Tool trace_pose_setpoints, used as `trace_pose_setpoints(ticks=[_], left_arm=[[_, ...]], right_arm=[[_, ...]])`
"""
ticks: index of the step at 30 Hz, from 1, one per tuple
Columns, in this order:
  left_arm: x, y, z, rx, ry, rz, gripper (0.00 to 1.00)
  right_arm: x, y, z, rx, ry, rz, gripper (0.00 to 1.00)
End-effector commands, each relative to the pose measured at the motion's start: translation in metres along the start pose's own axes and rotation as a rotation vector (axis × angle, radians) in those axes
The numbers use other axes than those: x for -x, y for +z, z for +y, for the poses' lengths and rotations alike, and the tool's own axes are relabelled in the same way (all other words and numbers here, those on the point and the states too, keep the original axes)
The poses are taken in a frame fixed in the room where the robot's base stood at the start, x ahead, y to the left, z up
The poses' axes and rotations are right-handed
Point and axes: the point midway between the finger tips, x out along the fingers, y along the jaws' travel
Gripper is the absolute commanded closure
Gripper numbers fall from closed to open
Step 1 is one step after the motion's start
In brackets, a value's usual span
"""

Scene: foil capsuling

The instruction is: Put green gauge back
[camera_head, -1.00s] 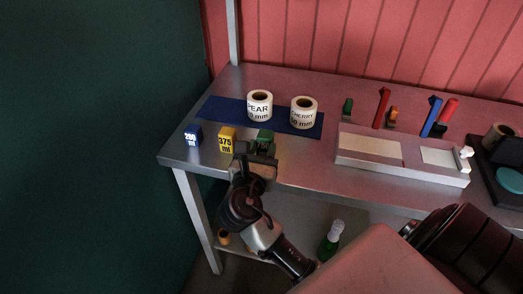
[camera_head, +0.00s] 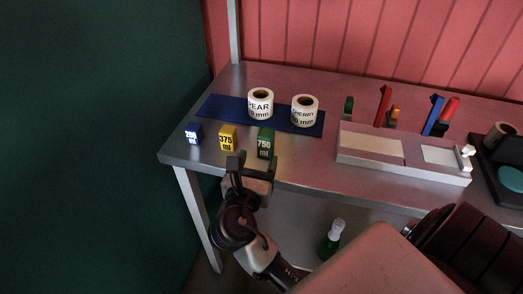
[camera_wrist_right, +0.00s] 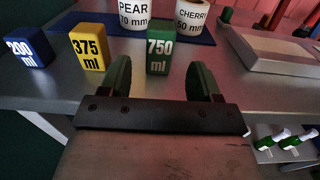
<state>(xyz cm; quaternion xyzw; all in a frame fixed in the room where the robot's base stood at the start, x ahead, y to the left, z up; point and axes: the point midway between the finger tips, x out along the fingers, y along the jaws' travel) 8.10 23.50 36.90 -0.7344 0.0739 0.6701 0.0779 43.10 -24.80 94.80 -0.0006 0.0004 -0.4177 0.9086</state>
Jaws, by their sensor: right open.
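The green gauge (camera_head: 265,143), a block marked 750 ml, stands upright on the metal table near its front edge. It is at the right end of a row with the yellow 375 ml block (camera_head: 228,138) and the blue 200 ml block (camera_head: 194,133). My right gripper (camera_head: 252,164) is open and empty at the table's front edge, just in front of the green gauge. In the right wrist view the green gauge (camera_wrist_right: 159,52) shows beyond and between the two spread fingers, with clear gaps on both sides. My left gripper is not in view.
Two label rolls, PEAR (camera_head: 260,103) and CHERRY (camera_head: 305,111), stand on a blue mat (camera_head: 224,108) behind the blocks. A pale tray (camera_head: 350,159) lies to the right, with coloured items behind it. A green bottle (camera_head: 331,240) stands below the tabletop.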

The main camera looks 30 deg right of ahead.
Motion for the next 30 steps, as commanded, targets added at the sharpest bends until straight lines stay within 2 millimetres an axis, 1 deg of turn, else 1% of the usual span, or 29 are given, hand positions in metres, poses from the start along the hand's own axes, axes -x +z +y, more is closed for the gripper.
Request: trace_pose_setpoints(ticks=[1,3,6,9,12,15,21,23,25,26,29,30], left_arm=[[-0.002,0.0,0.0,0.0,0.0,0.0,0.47],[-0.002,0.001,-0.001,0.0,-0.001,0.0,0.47],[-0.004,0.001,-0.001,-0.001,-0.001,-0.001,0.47],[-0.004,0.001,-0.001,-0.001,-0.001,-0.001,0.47],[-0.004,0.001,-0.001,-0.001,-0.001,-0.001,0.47],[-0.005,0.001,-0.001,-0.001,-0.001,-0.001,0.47],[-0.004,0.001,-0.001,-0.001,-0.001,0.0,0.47],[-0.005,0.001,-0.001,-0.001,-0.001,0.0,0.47],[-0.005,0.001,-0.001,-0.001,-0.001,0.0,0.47],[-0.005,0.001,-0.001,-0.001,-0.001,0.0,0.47],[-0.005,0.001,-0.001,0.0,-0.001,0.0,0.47],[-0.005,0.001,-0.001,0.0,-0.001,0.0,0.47]], right_arm=[[0.013,-0.001,0.0,-0.002,0.002,0.005,0.37],[0.028,-0.002,0.0,-0.001,0.001,0.004,0.37],[0.047,-0.001,0.0,-0.002,0.001,0.004,0.37],[0.061,-0.001,0.0,-0.002,0.0,0.003,0.37],[0.07,0.0,0.0,-0.002,-0.001,0.001,0.37],[0.074,0.0,0.0,-0.002,-0.001,0.001,0.37],[0.075,0.0,0.0,-0.002,-0.001,0.0,0.37],[0.075,-0.005,0.003,-0.004,0.011,0.008,0.37],[0.073,-0.024,0.013,-0.016,0.052,0.038,0.37],[0.073,-0.037,0.02,-0.027,0.077,0.061,0.37],[0.073,-0.107,0.044,-0.099,0.182,0.205,0.37],[0.075,-0.145,0.051,-0.144,0.218,0.293,0.37]])
